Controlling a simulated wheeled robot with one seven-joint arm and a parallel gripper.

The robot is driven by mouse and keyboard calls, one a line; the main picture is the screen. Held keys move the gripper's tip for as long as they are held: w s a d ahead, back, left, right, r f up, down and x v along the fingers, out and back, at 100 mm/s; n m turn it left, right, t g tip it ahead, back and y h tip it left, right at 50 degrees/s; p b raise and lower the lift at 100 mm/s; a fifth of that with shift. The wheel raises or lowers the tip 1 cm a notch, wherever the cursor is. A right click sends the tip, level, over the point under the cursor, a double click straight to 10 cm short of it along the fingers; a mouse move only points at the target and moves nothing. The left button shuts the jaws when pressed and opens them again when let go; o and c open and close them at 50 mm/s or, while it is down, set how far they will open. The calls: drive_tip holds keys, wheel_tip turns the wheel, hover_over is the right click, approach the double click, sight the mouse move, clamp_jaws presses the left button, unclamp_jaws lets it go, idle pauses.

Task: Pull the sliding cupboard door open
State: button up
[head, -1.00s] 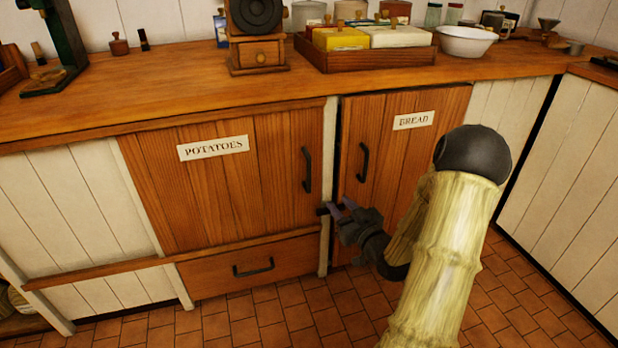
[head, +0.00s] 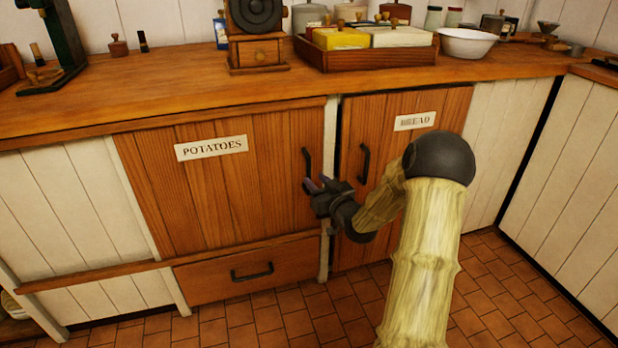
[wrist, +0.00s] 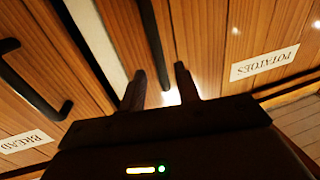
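The wooden door labelled POTATOES (head: 215,190) stands at the left of a pale post, with a dark upright handle (head: 307,170) near its right edge. The wooden door labelled BREAD (head: 400,150) is right of the post, with its own dark handle (head: 364,163). Both doors look closed. My gripper (head: 316,182) is at the lower end of the POTATOES handle. In the wrist view its two fingers (wrist: 161,80) are apart, and the POTATOES handle (wrist: 152,35) runs down between them. I cannot tell whether the fingers touch it.
A drawer (head: 250,270) with a dark pull lies below the POTATOES door. The wooden counter (head: 170,95) above holds a grinder (head: 255,40), a tray of boxes (head: 366,55) and a white bowl (head: 466,43). The tiled floor (head: 500,290) is clear at right.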

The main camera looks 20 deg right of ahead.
sight(310, 174)
drive_tip(key=w+b, duration=0.1)
drive_tip(key=w, duration=0.4)
drive_tip(key=shift+a, duration=0.2)
clamp_jaws()
